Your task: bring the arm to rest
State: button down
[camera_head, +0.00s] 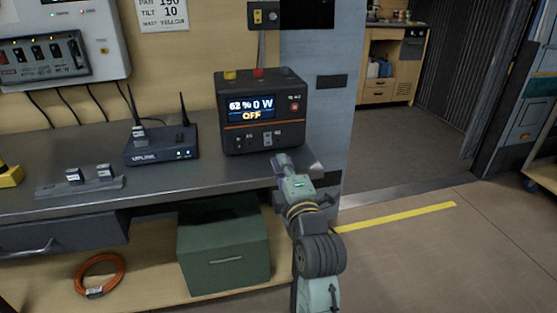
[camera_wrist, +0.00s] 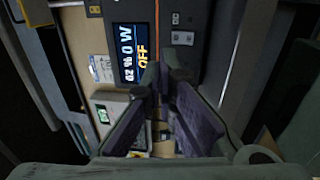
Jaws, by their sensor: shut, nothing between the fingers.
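My arm reaches up from the bottom of the head view to the right end of the grey bench (camera_head: 60,200). My gripper (camera_head: 281,160) is shut and empty, near the bench's front corner and just below the dark power station (camera_head: 262,140). The station's screen reads 62 %, 0 W and OFF. In the wrist view my gripper's purple-grey fingers (camera_wrist: 165,85) point at the power station (camera_wrist: 187,62), which appears turned sideways. Whether the fingertips touch it cannot be told.
An UPLINK router (camera_head: 160,153) with antennas and a grey rail (camera_head: 110,186) with small modules stand on the bench. A green box (camera_head: 222,258) and an orange cable coil (camera_head: 99,278) lie below. Open floor with a yellow stripe (camera_head: 400,217) lies right.

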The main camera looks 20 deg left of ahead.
jog(key=shift+s+d, duration=0.3)
jog(key=shift+s, duration=0.15)
